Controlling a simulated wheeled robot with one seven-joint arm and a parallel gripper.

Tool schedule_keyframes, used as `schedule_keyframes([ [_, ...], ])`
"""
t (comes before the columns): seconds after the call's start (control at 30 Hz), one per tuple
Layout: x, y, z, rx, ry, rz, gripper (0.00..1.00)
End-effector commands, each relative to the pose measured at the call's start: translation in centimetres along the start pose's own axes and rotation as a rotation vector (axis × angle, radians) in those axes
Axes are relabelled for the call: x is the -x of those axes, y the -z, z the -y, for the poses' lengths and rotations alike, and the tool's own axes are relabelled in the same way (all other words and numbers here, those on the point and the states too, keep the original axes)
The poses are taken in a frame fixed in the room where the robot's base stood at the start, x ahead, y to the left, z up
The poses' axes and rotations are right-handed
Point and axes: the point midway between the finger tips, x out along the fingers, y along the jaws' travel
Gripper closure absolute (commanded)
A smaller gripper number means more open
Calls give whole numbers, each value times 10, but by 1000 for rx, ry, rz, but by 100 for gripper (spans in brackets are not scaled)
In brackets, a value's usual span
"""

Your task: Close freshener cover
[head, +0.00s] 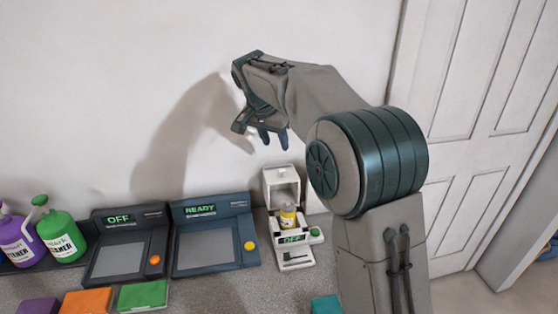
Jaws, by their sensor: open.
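The air freshener (291,250) is a small white device on the grey counter, right of the middle. Its white cover (281,186) stands raised at the back. A yellow bottle or cartridge (288,217) sits inside the device. A small display below it reads OFF, with a green button (316,234) on the right side. My gripper (272,138) is above and slightly left of the freshener, pointing down, apart from the cover. It is open, and I see nothing between its fingers.
Two dark panel devices, reading OFF (120,246) and READY (212,234), stand left of the freshener. Purple (20,240) and green (62,235) spray bottles are at far left. Orange (87,301), green (142,295) and teal (326,304) blocks lie in front. A white door (485,120) is at right.

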Motion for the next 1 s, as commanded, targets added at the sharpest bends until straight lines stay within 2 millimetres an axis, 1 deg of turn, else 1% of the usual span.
schedule_keyframes([
  [0.03,1,3,9,-14,0,-5,59],
  [0.1,1,5,16,-31,-2,-10,59],
  [0.23,-4,6,21,-43,-5,-14,59],
  [0.33,-16,6,20,-45,-7,-13,59],
  [0.47,-40,7,20,-44,-7,-12,59],
  [0.6,-71,7,19,-43,-8,-11,59],
  [0.8,-109,8,19,-43,-5,-12,59],
  [0.9,-122,8,20,-43,-4,-13,59],
  [1.0,-131,8,20,-43,-3,-14,59],
])
